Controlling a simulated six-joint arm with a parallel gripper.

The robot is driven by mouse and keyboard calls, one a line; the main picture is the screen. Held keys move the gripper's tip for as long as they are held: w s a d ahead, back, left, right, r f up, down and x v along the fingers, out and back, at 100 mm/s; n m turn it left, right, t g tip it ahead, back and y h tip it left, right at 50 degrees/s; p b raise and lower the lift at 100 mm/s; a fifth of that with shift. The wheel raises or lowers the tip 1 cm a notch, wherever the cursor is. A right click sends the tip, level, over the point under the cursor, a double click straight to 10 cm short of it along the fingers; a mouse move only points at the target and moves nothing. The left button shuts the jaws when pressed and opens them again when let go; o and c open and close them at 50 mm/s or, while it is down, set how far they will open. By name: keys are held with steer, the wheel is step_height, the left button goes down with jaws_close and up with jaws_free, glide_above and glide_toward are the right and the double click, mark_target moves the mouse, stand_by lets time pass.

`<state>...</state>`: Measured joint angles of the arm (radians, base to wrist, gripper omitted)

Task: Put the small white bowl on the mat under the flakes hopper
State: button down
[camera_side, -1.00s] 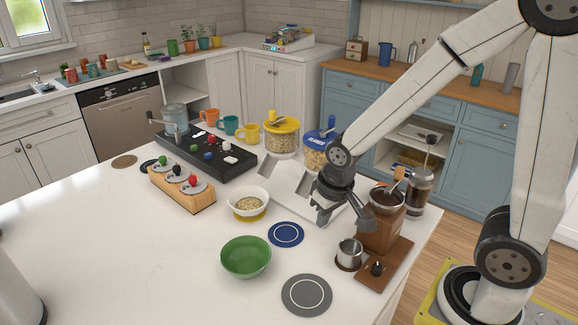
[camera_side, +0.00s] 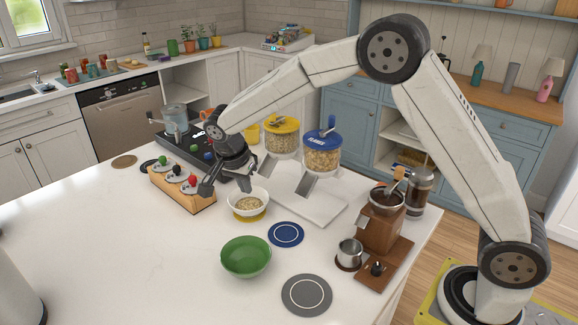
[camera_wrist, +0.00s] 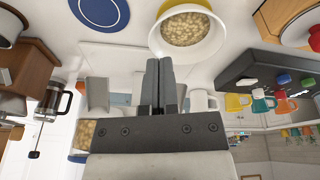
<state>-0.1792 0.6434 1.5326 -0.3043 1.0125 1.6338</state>
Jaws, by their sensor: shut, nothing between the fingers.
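The small white bowl (camera_side: 247,201) sits on the yellow mat (camera_side: 249,217), whose edge shows beneath it. The bowl holds pale flakes or cereal and also shows in the wrist view (camera_wrist: 187,47).
A blue mat (camera_side: 286,234), green bowl (camera_side: 246,257) and grey mat (camera_side: 307,295) lie in front. A wooden block with coloured knobs (camera_side: 184,194) stands left. A coffee grinder (camera_side: 383,228) and French press (camera_side: 420,190) stand right.

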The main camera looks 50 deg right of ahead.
mark_target(238, 210)
steer(key=shift+w+a+m+h, duration=0.2)
steer(key=shift+w+a+m, duration=0.1)
steer(key=shift+w+m, duration=0.5)
steer(key=shift+w+a+m+h, duration=0.2)
steer(key=shift+w+a+m, duration=0.1)
steer(key=shift+w+m, duration=0.5)
steer(key=shift+f, duration=0.15)
steer(key=shift+x, duration=4.9)
steer(key=shift+s, duration=0.15)
steer(key=shift+a, duration=1.1)
steer(key=v, duration=1)
